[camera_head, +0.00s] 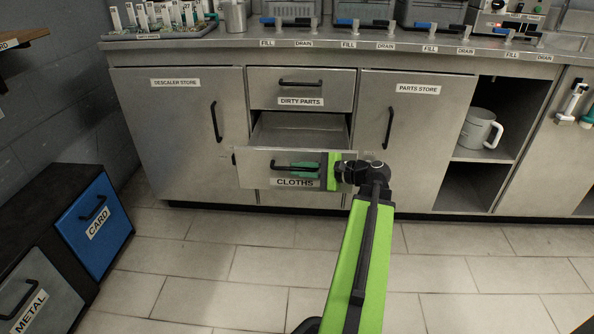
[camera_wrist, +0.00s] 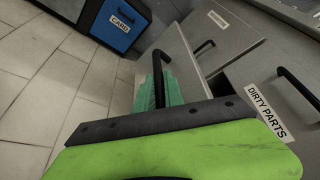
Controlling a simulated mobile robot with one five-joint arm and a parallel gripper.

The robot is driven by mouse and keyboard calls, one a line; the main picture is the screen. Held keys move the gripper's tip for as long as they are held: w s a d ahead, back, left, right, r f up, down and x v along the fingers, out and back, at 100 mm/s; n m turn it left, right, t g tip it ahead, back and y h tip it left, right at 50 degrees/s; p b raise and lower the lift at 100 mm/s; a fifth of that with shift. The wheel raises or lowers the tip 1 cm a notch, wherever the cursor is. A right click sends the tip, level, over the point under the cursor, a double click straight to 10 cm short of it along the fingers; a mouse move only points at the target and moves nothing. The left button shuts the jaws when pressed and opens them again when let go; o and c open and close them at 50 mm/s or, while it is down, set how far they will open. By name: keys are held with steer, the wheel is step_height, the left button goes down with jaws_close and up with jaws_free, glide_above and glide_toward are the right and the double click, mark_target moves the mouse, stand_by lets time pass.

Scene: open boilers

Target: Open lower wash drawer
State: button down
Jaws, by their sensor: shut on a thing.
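The drawer labelled CLOTHS (camera_head: 254,168) is pulled out of the steel counter in the head view, and its open inside shows behind the front panel. A drawer labelled DIRTY PARTS (camera_head: 301,88) above it is shut. My gripper (camera_head: 305,168) reaches in from the right and is shut on the black bar handle (camera_head: 281,163) of the CLOTHS drawer. In the wrist view, the teal fingers (camera_wrist: 158,90) are at the black handle (camera_wrist: 157,70). The green gripper body hides much of the drawer front there. Another drawer front below CLOTHS is mostly hidden.
A DESCALER STORE door (camera_head: 178,130) is left of the drawers and a PARTS STORE door (camera_head: 410,135) right, both shut. A blue CARD bin (camera_head: 95,222) and a METAL bin (camera_head: 38,295) stand at left. The tiled floor (camera_head: 230,260) in front is clear.

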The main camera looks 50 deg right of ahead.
steer(key=shift+w+a, duration=0.15)
steer(key=shift+a, duration=0.05)
steer(key=c, duration=1.7)
jaws_free()
steer(key=shift+a, duration=0.1)
steer(key=p+v, duration=0.3)
steer(key=v, duration=1.4)
steer(key=shift+d+r+p, duration=0.1)
steer(key=shift+d+p, duration=0.1)
steer(key=shift+p, duration=0.2)
